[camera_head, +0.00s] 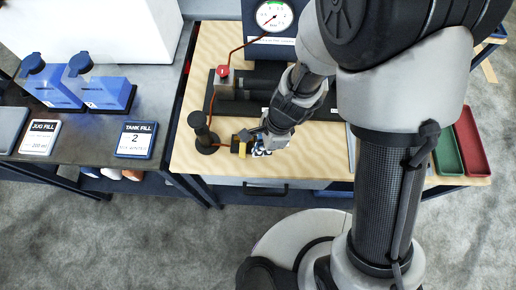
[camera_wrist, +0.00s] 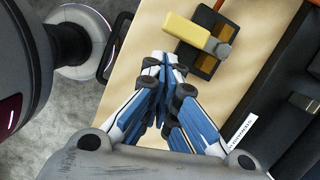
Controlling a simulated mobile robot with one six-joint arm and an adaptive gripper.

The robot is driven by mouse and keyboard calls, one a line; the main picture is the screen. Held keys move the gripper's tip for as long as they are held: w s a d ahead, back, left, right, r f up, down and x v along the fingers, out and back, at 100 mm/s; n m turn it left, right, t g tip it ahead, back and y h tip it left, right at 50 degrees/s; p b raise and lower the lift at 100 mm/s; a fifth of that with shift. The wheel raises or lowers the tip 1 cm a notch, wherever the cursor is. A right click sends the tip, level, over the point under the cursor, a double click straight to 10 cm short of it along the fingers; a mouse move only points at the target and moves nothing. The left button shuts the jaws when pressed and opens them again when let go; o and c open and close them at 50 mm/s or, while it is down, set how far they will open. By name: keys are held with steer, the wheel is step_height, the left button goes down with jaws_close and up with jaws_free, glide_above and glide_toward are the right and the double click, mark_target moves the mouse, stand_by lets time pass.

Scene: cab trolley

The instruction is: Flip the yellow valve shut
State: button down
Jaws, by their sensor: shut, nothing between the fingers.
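The yellow valve handle (camera_wrist: 188,30) shows at the top of the wrist view. It extends left from a grey pivot on a dark block with orange parts (camera_wrist: 205,60). In the head view the yellow handle (camera_head: 242,149) is small, beside my gripper, at the front of the wooden bench. My gripper (camera_wrist: 164,60) is shut and empty, its blue and white fingers together just below the handle in the wrist view. In the head view my gripper (camera_head: 262,148) is low over the bench, right of the valve. I cannot tell whether the fingertips touch the handle.
A black post (camera_head: 203,133) with an orange pipe stands left of the valve. Dark cylinders (camera_head: 240,95) lie behind it, with a round gauge (camera_head: 274,16) at the back. Blue jugs (camera_head: 100,90) stand on the left table. Green (camera_head: 446,150) and red (camera_head: 472,143) trays lie right.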

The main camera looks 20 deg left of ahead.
steer(key=shift+w+d, duration=0.2)
steer(key=shift+d, duration=0.3)
steer(key=shift+w+d, duration=0.2)
steer(key=shift+d, duration=0.25)
steer(key=shift+d+r+p, duration=0.35)
steer(key=shift+r+p, duration=0.05)
steer(key=shift+r, duration=0.2)
steer(key=shift+d+r+p, duration=0.3)
steer(key=shift+r+p, duration=0.1)
steer(key=shift+r, duration=0.2)
steer(key=s+p+v, duration=0.1)
steer(key=p+v, duration=0.2)
steer(key=v, duration=0.4)
steer(key=shift+w+r, duration=0.3)
steer(key=shift+w, duration=0.05)
steer(key=w+d+r+n+t+b, duration=0.2)
steer(key=d+r+n, duration=0.25)
steer(key=r, duration=0.35)
steer(key=s+d+r+n+t+h+b, duration=0.1)
steer(key=s+d+r+n, duration=0.3)
steer(key=d, duration=0.4)
steer(key=s+d+r+n+t+h+b, duration=0.1)
steer(key=s+d+r+n+t+b, duration=0.1)
steer(key=d+r, duration=0.4)
steer(key=s+d+n+t, duration=0.1)
steer(key=s, duration=0.1)
steer(key=shift+s+d+n+b, duration=0.35)
steer(key=shift+s, duration=0.05)
